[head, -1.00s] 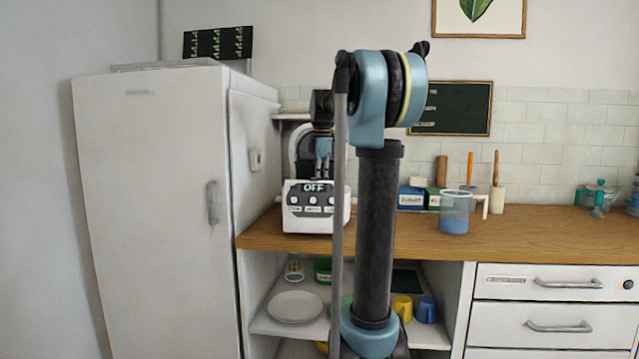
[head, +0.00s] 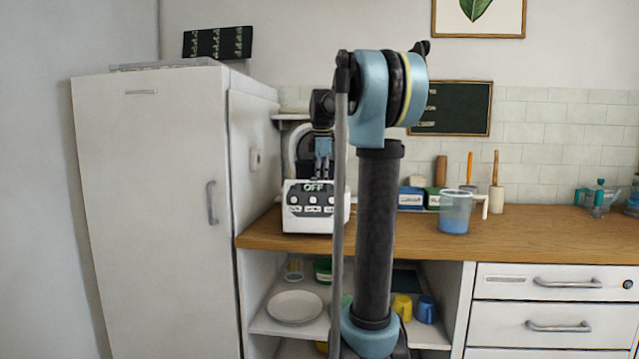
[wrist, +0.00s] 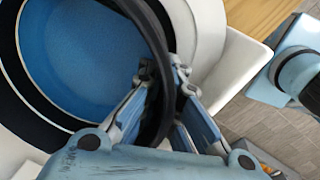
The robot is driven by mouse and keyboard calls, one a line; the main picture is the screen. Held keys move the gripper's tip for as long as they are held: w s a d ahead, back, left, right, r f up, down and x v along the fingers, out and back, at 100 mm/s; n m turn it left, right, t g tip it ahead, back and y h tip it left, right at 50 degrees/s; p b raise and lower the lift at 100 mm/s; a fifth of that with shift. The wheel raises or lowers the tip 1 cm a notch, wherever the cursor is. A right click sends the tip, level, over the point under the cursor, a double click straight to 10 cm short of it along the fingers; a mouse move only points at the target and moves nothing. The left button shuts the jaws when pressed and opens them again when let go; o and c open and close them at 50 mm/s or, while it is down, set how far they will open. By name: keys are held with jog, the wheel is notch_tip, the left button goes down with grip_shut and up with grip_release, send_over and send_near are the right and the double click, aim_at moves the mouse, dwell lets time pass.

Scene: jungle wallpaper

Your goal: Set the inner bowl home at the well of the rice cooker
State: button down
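The white rice cooker (head: 313,222) stands on the counter by the fridge, its lid raised behind and its panel reading OFF. My gripper (head: 323,172) points down over the cooker's open top. In the wrist view my gripper (wrist: 165,75) has one finger on each side of the dark rim of the inner bowl and is shut on it. The inner bowl (wrist: 90,55) has a blue inside and sits low within the cooker's pale round opening. Its underside is hidden, so I cannot tell whether it rests on the well's floor. In the head view the cooker's front hides the bowl.
The fridge (head: 150,210) stands close on the left. A cup with blue contents (head: 454,213), small boxes (head: 411,198) and upright utensils stand right of my arm. A plate (head: 295,307) and mugs sit on the shelf below.

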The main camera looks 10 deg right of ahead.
jog(key=shift+f, duration=1.1)
dwell(1.1)
jog(key=shift+r, duration=0.35)
jog(key=shift+r, duration=0.3)
jog(key=shift+r, duration=0.3)
jog(key=shift+f, duration=1.2)
dwell(1.3)
jog(key=shift+r, duration=0.75)
jog(key=shift+r, duration=0.35)
dwell(1.3)
